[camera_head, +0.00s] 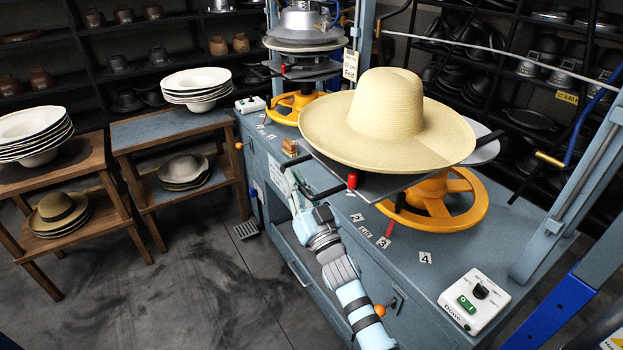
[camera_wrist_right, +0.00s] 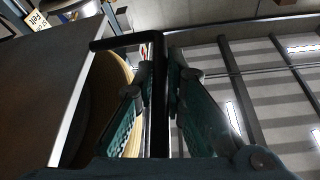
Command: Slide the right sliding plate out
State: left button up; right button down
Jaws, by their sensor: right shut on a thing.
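The right sliding plate (camera_head: 374,188) is a flat grey plate over the bench, with a wide straw hat (camera_head: 392,110) resting on it. Its underside shows at the left of the right wrist view (camera_wrist_right: 38,88). A black bar handle (camera_head: 326,192) sticks out from its front left edge. My right gripper (camera_head: 295,184) is shut on this handle. In the right wrist view the black bar (camera_wrist_right: 115,42) runs down between the two green fingers. My left gripper is not in view.
Yellow handwheels (camera_head: 440,208) sit under the plate and behind it at the left press (camera_head: 302,40). A white control box (camera_head: 474,300) stands on the blue-grey bench (camera_head: 400,285). Wooden tables (camera_head: 85,165) with hats stand at the left. The dark floor before the bench is clear.

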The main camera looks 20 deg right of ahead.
jog(key=shift+s+a, duration=0.15)
jog(key=shift+a, duration=0.7)
jog(key=c, duration=1.7)
grip_release()
jog(key=shift+o, duration=0.2)
jog(key=shift+s+a+r, duration=0.1)
jog(key=shift+s+a, duration=0.05)
jog(key=shift+a, duration=0.05)
jog(key=v, duration=1.2)
